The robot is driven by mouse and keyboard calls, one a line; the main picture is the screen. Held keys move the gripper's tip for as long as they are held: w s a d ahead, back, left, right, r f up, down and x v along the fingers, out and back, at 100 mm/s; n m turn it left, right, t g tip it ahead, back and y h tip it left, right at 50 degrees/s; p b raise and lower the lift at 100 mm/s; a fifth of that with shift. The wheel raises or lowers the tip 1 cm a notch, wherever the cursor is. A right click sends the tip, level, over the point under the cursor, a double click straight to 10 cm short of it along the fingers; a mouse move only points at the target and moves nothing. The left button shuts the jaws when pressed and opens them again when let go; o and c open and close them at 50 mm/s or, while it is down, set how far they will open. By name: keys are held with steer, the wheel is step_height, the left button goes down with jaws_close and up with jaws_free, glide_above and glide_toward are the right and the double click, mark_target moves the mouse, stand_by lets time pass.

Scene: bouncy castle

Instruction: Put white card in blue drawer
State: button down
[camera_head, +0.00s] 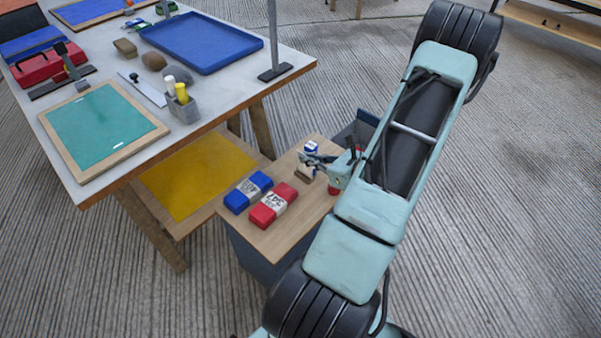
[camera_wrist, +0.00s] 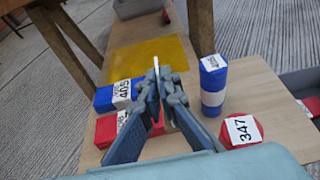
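My gripper (camera_wrist: 160,85) is over the wooden top of a small cabinet, its fingers closed together. A thin white strip between the fingertips looks like the white card (camera_wrist: 154,92) seen edge-on. In the head view my gripper (camera_head: 316,160) is small, and a pale piece (camera_head: 305,173) shows just below its fingers. The blue-grey drawer (camera_head: 366,123) stands out at the cabinet's back right, partly hidden by my arm. Its edge shows at the right of the wrist view (camera_wrist: 302,84), with something red inside.
A blue block (camera_head: 248,192) and a red block (camera_head: 273,205) lie on the cabinet top (camera_head: 297,228). A blue cylinder (camera_wrist: 213,88) and a red cylinder (camera_wrist: 240,131) stand close right of my gripper. A work table (camera_head: 205,112) with a blue tray (camera_head: 203,42) is at left.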

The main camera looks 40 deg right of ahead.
mark_target(301, 169)
steer(key=w+f, duration=0.2)
steer(key=f, duration=0.1)
steer(key=w+f+b, duration=0.1)
steer(key=shift+w+d+f, duration=0.2)
steer(key=shift+d+f, duration=0.1)
steer(key=shift+f, duration=0.05)
steer(key=shift+w+f+b, duration=0.15)
steer(key=shift+f+b, duration=0.15)
steer(key=shift+f, duration=0.6)
steer(key=shift+w+f+b, duration=0.15)
steer(key=shift+f+b, duration=0.1)
steer(key=shift+f, duration=0.6)
steer(key=shift+f, duration=0.25)
steer(key=c, duration=2.2)
jaws_free()
steer(key=shift+r, duration=0.1)
steer(key=shift+o, duration=0.2)
steer(key=shift+r, duration=0.1)
